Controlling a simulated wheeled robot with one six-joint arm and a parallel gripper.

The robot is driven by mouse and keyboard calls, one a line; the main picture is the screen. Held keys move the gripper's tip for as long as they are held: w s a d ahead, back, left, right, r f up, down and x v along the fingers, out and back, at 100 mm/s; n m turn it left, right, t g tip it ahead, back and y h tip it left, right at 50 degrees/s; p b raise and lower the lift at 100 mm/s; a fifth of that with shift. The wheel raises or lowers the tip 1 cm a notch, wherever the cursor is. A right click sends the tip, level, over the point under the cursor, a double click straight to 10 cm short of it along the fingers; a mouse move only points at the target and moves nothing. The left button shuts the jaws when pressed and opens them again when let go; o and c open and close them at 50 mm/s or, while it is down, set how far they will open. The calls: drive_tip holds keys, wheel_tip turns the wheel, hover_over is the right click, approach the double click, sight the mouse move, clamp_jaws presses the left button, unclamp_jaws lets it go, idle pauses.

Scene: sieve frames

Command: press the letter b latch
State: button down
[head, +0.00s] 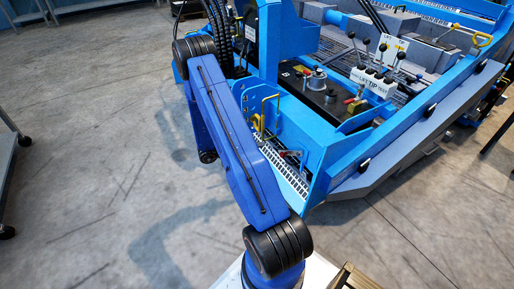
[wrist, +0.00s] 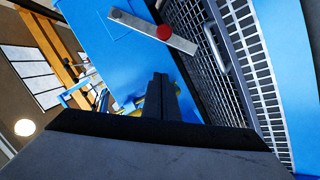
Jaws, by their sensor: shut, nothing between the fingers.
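In the wrist view a grey flat latch bar (wrist: 150,30) with a round red spot at its middle lies on a blue panel (wrist: 100,38). No letter b can be read on it. My gripper (wrist: 160,78) is shut and empty, its fingertips apart from the bar in the picture, below it. I cannot tell the depth gap. In the head view a small bar with a reddish part (head: 290,153) sits by a perforated step, perhaps the same latch. My gripper is hidden there behind my blue arm.
A perforated metal tread (wrist: 252,75) lies right of the gripper in the wrist view. In the head view the blue machine has a yellow handle (head: 265,112), a lever panel (head: 372,82) and a slanted side rail (head: 405,128). Grey floor (head: 90,190) is open at left.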

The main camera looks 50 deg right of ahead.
drive_tip(key=s+d+f, duration=0.3)
drive_tip(key=s+d, duration=0.1)
drive_tip(key=s, duration=0.2)
drive_tip(key=shift+s+d+f, duration=0.15)
drive_tip(key=shift+d, duration=0.25)
drive_tip(key=shift+f, duration=0.15)
drive_tip(key=s+a+f+n+g+h, duration=0.1)
drive_tip(key=s+a+f+n, duration=0.1)
drive_tip(key=s+f+n, duration=0.5)
drive_tip(key=shift+s+a+n, duration=0.35)
drive_tip(key=shift+s+n, duration=0.3)
drive_tip(key=shift+n, duration=0.05)
drive_tip(key=shift+s+f+g, duration=0.15)
drive_tip(key=shift+g, duration=0.25)
idle(0.4)
